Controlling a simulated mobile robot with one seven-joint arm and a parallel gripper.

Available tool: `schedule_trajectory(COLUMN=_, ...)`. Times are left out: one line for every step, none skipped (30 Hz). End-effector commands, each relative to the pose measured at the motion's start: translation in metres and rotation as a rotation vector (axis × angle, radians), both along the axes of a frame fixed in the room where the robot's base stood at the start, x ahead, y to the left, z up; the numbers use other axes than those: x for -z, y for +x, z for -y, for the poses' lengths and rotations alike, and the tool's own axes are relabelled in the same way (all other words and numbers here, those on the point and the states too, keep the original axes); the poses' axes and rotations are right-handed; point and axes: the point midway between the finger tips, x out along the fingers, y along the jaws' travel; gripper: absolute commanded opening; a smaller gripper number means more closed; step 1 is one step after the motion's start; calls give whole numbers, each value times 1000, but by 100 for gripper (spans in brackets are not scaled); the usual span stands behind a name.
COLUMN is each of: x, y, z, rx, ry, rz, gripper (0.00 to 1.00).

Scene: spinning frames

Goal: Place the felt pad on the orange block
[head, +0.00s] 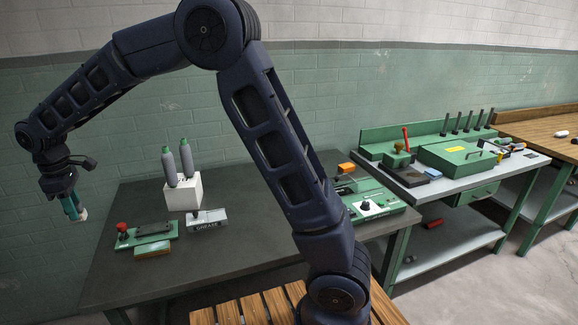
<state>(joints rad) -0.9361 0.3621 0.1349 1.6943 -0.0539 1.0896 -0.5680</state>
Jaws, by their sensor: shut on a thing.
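My gripper (75,207) hangs at the far left, fingers pointing down, out past the left edge of the dark table. It is shut on a small pale piece at its fingertips, which looks like the felt pad (83,215); the fingers hide part of it. A small orange block (347,168) shows at the back right of the dark table, beside the green device and far to the right of my gripper. My arm partly covers that area.
The dark table (125,280) carries a green fixture with a red knob (152,233), a brown-sided block (153,250), a grease box (207,222), and a white holder (183,192) with two grey bottles. A green control box (375,205) stands right. A second bench (450,185) holds tools.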

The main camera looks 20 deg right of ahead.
Motion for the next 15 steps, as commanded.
schedule_trajectory(x=-14, y=1, z=0, rx=1, ry=5, rz=3, gripper=8)
schedule_trajectory(x=-22, y=0, z=0, rx=0, ry=4, rz=3, gripper=8)
schedule_trajectory(x=-34, y=0, z=-1, rx=0, ry=5, rz=3, gripper=8)
schedule_trajectory(x=-44, y=0, z=-1, rx=0, ry=5, rz=4, gripper=8)
schedule_trajectory(x=-54, y=1, z=0, rx=1, ry=5, rz=4, gripper=8)
schedule_trajectory(x=-65, y=1, z=0, rx=1, ry=5, rz=4, gripper=8)
schedule_trajectory(x=-75, y=1, z=0, rx=1, ry=5, rz=4, gripper=8)
schedule_trajectory(x=-83, y=1, z=-1, rx=0, ry=4, rz=3, gripper=8)
schedule_trajectory(x=-92, y=0, z=-1, rx=0, ry=4, rz=3, gripper=8)
schedule_trajectory(x=-100, y=0, z=-1, rx=0, ry=4, rz=3, gripper=8)
schedule_trajectory(x=-107, y=0, z=0, rx=0, ry=4, rz=3, gripper=8)
schedule_trajectory(x=-115, y=0, z=0, rx=0, ry=3, rz=3, gripper=8)
schedule_trajectory(x=-122, y=0, z=0, rx=0, ry=3, rz=3, gripper=8)
schedule_trajectory(x=-128, y=0, z=0, rx=0, ry=4, rz=3, gripper=8)
schedule_trajectory(x=-136, y=0, z=0, rx=1, ry=3, rz=2, gripper=8)
